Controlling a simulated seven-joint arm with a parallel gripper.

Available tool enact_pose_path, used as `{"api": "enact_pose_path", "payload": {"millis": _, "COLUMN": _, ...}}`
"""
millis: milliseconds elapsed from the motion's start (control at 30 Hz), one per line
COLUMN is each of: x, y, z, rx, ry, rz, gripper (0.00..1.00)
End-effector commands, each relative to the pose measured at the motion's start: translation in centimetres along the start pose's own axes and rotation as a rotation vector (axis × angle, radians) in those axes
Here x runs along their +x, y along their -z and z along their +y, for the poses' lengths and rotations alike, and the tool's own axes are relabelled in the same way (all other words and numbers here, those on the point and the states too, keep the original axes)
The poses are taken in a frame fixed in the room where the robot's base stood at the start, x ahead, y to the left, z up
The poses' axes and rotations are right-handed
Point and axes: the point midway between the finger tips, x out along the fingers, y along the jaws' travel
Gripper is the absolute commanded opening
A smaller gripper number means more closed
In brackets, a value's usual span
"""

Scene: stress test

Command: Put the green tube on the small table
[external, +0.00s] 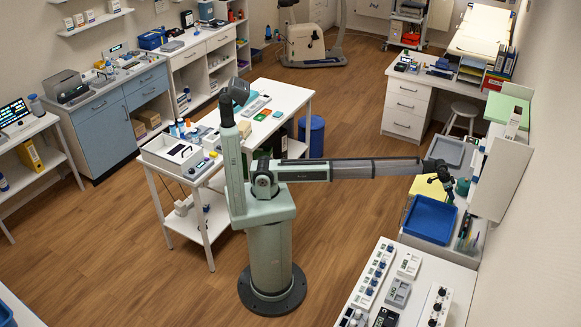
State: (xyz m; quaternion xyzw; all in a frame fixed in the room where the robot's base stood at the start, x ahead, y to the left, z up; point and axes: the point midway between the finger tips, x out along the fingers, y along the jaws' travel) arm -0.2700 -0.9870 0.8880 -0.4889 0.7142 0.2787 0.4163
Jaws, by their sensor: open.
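My gripper (447,193) is at the end of my arm, which reaches out to the right. It is open, over the right-hand counter, small and dark in this view. A small dark green round thing (462,187) stands just right of my gripper; I cannot tell whether it is the green tube, or whether the gripper touches it. A white table (207,220) with a lower shelf stands left of my base; I cannot tell whether it is the small table.
A blue tray (430,219) and a yellow sheet (427,188) lie near my gripper. A pen holder (466,240) stands at the counter's right. A white panel (500,180) rises beside the gripper. A device-covered bench (455,276) is in front. Floor (350,110) behind my arm is clear.

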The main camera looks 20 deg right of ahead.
Motion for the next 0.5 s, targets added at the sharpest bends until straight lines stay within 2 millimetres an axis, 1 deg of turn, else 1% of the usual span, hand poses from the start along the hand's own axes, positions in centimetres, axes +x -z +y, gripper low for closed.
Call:
{"api": "enact_pose_path", "payload": {"millis": 33, "x": -1.2, "y": -0.1, "z": 0.0, "rx": 0.0, "ry": 0.0, "rz": 0.002, "gripper": 0.62}}
{"api": "enact_pose_path", "payload": {"millis": 200, "x": -3.9, "y": -0.1, "z": 0.0, "rx": 0.0, "ry": 0.0, "rz": 0.001, "gripper": 0.62}}
{"api": "enact_pose_path", "payload": {"millis": 400, "x": -5.9, "y": -0.1, "z": 0.0, "rx": 0.0, "ry": 0.0, "rz": 0.0, "gripper": 0.62}}
{"api": "enact_pose_path", "payload": {"millis": 433, "x": -6.0, "y": 0.0, "z": 0.0, "rx": 0.0, "ry": 0.0, "rz": 0.0, "gripper": 0.64}}
{"api": "enact_pose_path", "payload": {"millis": 500, "x": -6.3, "y": 0.0, "z": 0.0, "rx": 0.0, "ry": 0.0, "rz": 0.0, "gripper": 0.64}}
